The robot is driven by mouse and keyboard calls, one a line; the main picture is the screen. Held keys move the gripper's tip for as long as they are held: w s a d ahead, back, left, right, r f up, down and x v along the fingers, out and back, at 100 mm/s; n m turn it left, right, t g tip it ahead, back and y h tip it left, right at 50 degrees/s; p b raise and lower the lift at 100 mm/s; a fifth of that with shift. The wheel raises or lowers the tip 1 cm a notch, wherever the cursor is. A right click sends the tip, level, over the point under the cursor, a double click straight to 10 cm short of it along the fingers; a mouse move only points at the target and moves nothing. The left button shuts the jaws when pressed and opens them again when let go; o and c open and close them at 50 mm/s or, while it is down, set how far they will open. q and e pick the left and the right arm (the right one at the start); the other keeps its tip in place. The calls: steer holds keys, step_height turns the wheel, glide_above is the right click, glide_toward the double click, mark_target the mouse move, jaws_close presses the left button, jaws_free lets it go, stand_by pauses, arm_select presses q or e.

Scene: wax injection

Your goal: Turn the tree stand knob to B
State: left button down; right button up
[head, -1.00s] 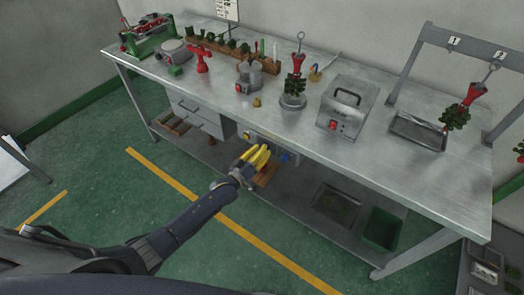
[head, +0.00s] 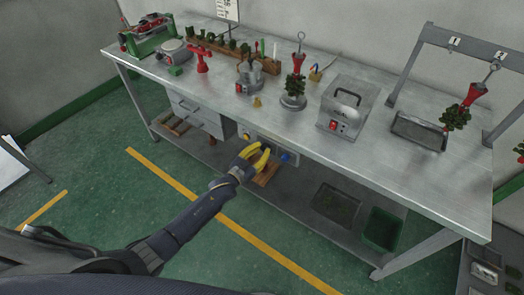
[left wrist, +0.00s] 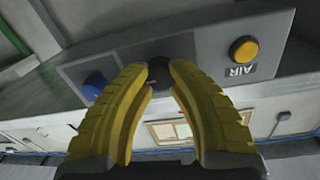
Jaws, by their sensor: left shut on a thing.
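A grey control panel (head: 268,147) sits under the front edge of the metal bench, with a yellow button (head: 246,135) and a blue button (head: 285,156). In the left wrist view, a dark round knob (left wrist: 158,73) shows between these buttons. My left gripper (head: 266,149) is at the panel, its yellow fingers closed on the dark knob from both sides. The fingers hide part of the knob, and no pointer or letter B can be made out. The word AIR shows beside the yellow button (left wrist: 243,50). My right gripper is not in view.
On the bench (head: 205,83) stand a wax tree on a round base (head: 292,102), a grey box with a handle (head: 347,107) and a tray (head: 418,131). A lower shelf holds a green bin (head: 383,229). Open floor lies in front.

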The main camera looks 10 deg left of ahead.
arm_select(q)
steer(key=shift+w+a+r+m, duration=0.1)
steer(key=shift+w+r+m, duration=0.1)
steer(key=shift+r+m, duration=0.15)
stand_by(0.3)
steer(key=c, duration=1.4)
jaws_free()
steer(key=o, duration=0.4)
steer(key=shift+s+f, duration=0.15)
steer(key=shift+f, duration=0.05)
steer(key=shift+s+a+f, duration=0.1)
steer(key=shift+s+a, duration=0.05)
steer(key=shift+s, duration=0.4)
steer(key=v, duration=1)
steer(key=shift+s+a, duration=0.2)
steer(key=shift+s, duration=0.15)
steer(key=shift+s, duration=0.1)
